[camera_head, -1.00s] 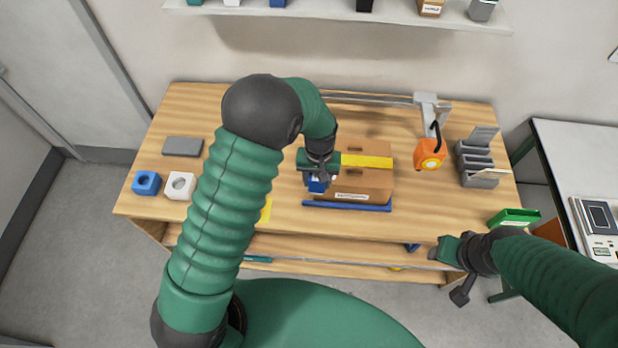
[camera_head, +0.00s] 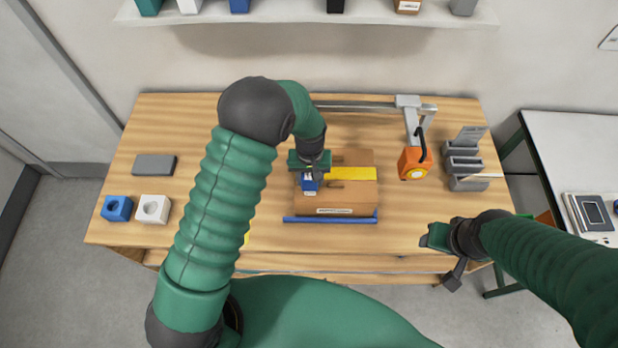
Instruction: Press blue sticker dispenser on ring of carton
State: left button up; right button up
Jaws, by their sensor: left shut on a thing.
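The carton (camera_head: 345,196) is a brown box with a yellow strip across its top. It lies on the wooden table against a blue bar. The blue sticker dispenser (camera_head: 309,183) is at the carton's upper left part. My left gripper (camera_head: 309,172) is shut on the dispenser from above. Whether the dispenser touches the carton, I cannot tell. The ring on the carton is not clearly visible; a small dark mark shows beside the dispenser. My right gripper (camera_head: 432,237) hangs over the table's front right edge, away from the carton; its fingers are too small to read.
A blue block (camera_head: 117,208), a white block (camera_head: 153,209) and a grey pad (camera_head: 154,165) lie at the left. An orange device (camera_head: 412,165) hangs right of the carton, near a grey rack (camera_head: 465,165). A blue bar (camera_head: 330,219) runs along the carton's front.

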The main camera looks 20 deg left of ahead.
pick_arm(q)
jog(key=shift+w+d+f, duration=0.1)
jog(key=shift+w+f, duration=0.2)
jog(key=shift+w, duration=0.05)
jog(key=shift+s+d+r, duration=0.2)
jog(key=shift+s+r, duration=0.2)
jog(key=shift+s, duration=0.15)
jog(key=shift+s+r, duration=0.1)
jog(key=shift+s, duration=0.15)
jog(key=shift+w+a+f, duration=0.3)
jog(key=shift+w+a, duration=0.05)
jog(key=shift+w, duration=0.35)
jog(key=shift+s+d+r, duration=0.15)
jog(key=shift+s+r, duration=0.05)
jog(key=shift+s, duration=0.05)
pick_arm(e)
jog(key=shift+s+d, duration=0.2)
pick_arm(q)
jog(key=shift+f, duration=0.1)
pick_arm(e)
jog(key=shift+w, duration=0.2)
pick_arm(q)
jog(key=shift+s, duration=0.15)
pick_arm(e)
jog(key=shift+s+a, duration=0.1)
jog(key=shift+s, duration=0.05)
